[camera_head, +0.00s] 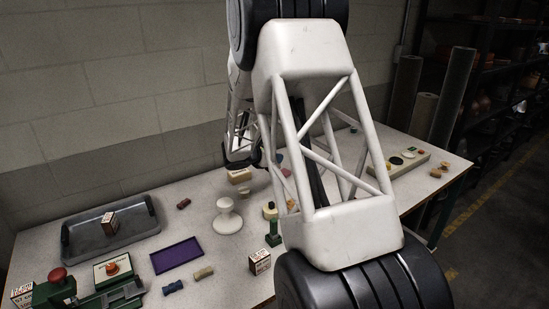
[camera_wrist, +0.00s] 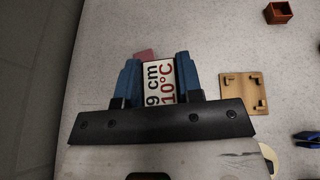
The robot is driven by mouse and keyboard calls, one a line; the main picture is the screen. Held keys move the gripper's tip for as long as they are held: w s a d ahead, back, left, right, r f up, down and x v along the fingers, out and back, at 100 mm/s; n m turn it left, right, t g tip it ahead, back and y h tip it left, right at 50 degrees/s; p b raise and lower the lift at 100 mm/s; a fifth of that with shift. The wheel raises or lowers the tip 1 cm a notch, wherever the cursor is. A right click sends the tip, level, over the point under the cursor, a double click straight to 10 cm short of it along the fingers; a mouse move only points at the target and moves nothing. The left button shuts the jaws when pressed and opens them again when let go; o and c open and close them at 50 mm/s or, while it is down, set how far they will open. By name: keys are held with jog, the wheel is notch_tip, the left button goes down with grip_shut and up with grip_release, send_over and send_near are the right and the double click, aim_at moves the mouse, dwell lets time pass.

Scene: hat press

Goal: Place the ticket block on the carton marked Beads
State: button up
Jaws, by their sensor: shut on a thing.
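My gripper (camera_wrist: 158,60) is shut on a small labelled block (camera_wrist: 160,84), which looks to be the ticket block. Small boxes with printed labels stand in the grey tray (camera_head: 110,222), at the front middle (camera_head: 260,262) and at the front left (camera_head: 22,292). Their words are too small to read, so I cannot tell which is marked Beads.
A wooden plate (camera_wrist: 243,92) with small brackets lies right of my gripper in the wrist view, with a brown open box (camera_wrist: 278,12) beyond. A white knobbed form (camera_head: 228,216), purple tray (camera_head: 178,255), grey tray (camera_head: 68,240) and green press (camera_head: 58,290) occupy the table.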

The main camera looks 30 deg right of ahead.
jog(key=shift+a, duration=0.15)
jog(key=s+a+m+g, duration=0.1)
jog(key=a, duration=1.1)
jog(key=shift+s+a+f, duration=0.2)
jog(key=shift+a+f, duration=0.05)
jog(key=shift+f, duration=0.1)
send_over(241, 171)
jog(key=shift+f, duration=0.75)
jog(key=shift+f, duration=0.1)
jog(key=shift+f, duration=1.65)
jog(key=shift+f, duration=0.15)
jog(key=o, duration=0.9)
